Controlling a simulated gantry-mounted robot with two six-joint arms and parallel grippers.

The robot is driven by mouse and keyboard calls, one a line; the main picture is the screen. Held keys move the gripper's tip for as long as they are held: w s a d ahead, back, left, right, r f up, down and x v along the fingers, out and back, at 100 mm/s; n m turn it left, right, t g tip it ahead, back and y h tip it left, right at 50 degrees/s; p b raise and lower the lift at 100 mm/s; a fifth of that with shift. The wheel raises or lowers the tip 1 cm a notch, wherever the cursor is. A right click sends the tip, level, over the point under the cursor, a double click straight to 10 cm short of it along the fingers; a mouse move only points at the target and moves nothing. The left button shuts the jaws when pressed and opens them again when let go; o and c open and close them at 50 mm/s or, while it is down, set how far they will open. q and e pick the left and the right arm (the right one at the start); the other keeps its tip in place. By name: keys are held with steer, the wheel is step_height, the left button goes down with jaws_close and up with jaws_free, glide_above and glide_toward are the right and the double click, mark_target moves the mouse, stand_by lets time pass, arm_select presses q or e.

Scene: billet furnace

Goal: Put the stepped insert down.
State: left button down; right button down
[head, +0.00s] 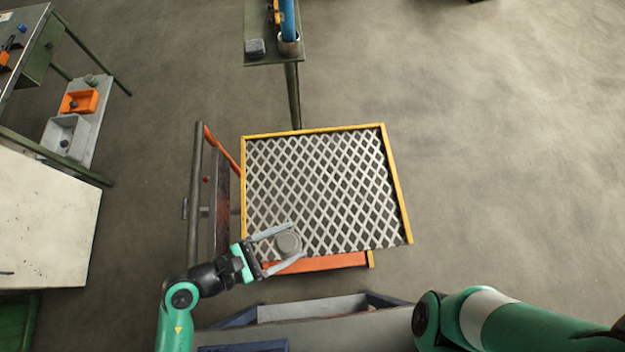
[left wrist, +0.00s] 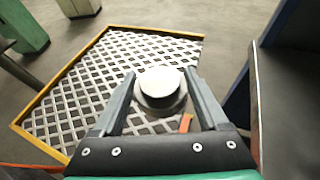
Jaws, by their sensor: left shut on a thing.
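The stepped insert (head: 288,242) is a round grey piece with a smaller raised top. My left gripper (head: 292,243) is shut on it, one finger on each side, over the near edge of a grate-topped cart. In the left wrist view, the stepped insert (left wrist: 161,88) sits between the two fingers of the left gripper (left wrist: 160,95), its pale top facing the camera. The grate (head: 320,185) lies below it; I cannot tell whether the insert touches it. My right arm shows at the lower right, but its gripper is out of view.
The grate has a yellow rim (head: 396,185) and is otherwise bare. A dark vertical post and an orange bar (head: 222,150) stand along its left side. A small green table (head: 290,55) stands behind.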

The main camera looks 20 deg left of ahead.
arm_select(q)
steer(key=w+a+f+b, duration=0.2)
steer(key=w+f, duration=0.2)
steer(key=w, duration=0.5)
steer(key=b, duration=0.3)
glide_above(301, 203)
steer(key=s, duration=0.1)
step_height(301, 203, down, 4)
steer(key=shift+s+d+f, duration=0.1)
steer(key=shift+d+f, duration=0.05)
steer(key=shift+f, duration=0.1)
steer(key=shift+w+f, duration=0.2)
steer(key=shift+w, duration=0.15)
steer(key=shift+w+f+b, duration=0.15)
steer(key=shift+f+b, duration=0.75)
steer(key=shift+f, duration=0.95)
steer(key=shift+w+f, duration=0.1)
jaws_free()
steer(key=shift+f, duration=0.1)
